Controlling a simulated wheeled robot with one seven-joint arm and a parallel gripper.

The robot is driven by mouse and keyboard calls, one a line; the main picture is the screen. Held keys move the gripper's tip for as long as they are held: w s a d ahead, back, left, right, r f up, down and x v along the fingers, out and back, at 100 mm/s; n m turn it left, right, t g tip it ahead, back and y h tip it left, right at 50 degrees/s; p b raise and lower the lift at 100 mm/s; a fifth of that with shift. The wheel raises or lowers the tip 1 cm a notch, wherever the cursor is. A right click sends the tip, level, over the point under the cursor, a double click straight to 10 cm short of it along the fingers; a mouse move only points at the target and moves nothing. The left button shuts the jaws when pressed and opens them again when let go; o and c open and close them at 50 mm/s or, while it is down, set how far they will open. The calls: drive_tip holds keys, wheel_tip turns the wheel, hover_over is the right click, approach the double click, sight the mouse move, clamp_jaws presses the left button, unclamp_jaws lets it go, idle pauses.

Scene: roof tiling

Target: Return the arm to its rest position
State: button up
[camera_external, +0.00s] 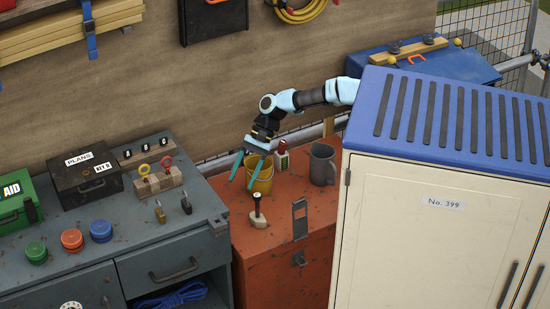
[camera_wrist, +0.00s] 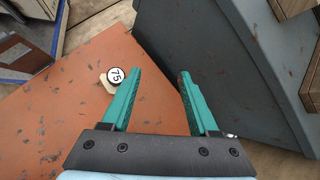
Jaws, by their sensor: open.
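My gripper (camera_external: 242,184) hangs at the end of my light blue arm, over the left part of the orange chest (camera_external: 275,245). Its teal fingers are apart and point down. In the wrist view, nothing is between the fingers of my gripper (camera_wrist: 160,73). In the external view the fingers overlap the yellow cup (camera_external: 263,178); I cannot tell whether they touch it. A mallet (camera_external: 257,218) stands on the chest in front of them, its handle up. A round tag marked 75 (camera_wrist: 118,75) shows left of the fingers in the wrist view.
A grey mug (camera_external: 322,165) and a red-and-white bottle (camera_external: 281,157) stand on the chest. The grey workbench (camera_external: 75,258), with padlocks, tins and boxes on it, adjoins at left. The tall cream cabinet (camera_external: 430,225) stands at right, with my arm reaching past its back.

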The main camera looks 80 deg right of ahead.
drive_tip(key=s+a+r+n+g+h+p, duration=0.25)
drive_tip(key=s+a+n, duration=0.2)
drive_tip(key=a, duration=0.45)
drive_tip(key=s+a+r+n+h+p, duration=0.1)
drive_tip(key=s+a+r+n+p, duration=0.2)
drive_tip(key=s, duration=0.5)
drive_tip(key=s+a+r+n+h+p, duration=0.2)
drive_tip(key=s+r+n+p, duration=0.1)
drive_tip(key=s, duration=0.5)
drive_tip(key=s+a+r+n+h+p, duration=0.2)
drive_tip(key=s+a+r+n+p, duration=0.1)
drive_tip(key=s, duration=0.6)
wheel_tip(320, 180, up, 2)
drive_tip(key=shift+a+r+n+t+p, duration=0.3)
drive_tip(key=shift+n+t+p, duration=0.2)
drive_tip(key=shift+n, duration=0.75)
drive_tip(key=shift+h, duration=0.25)
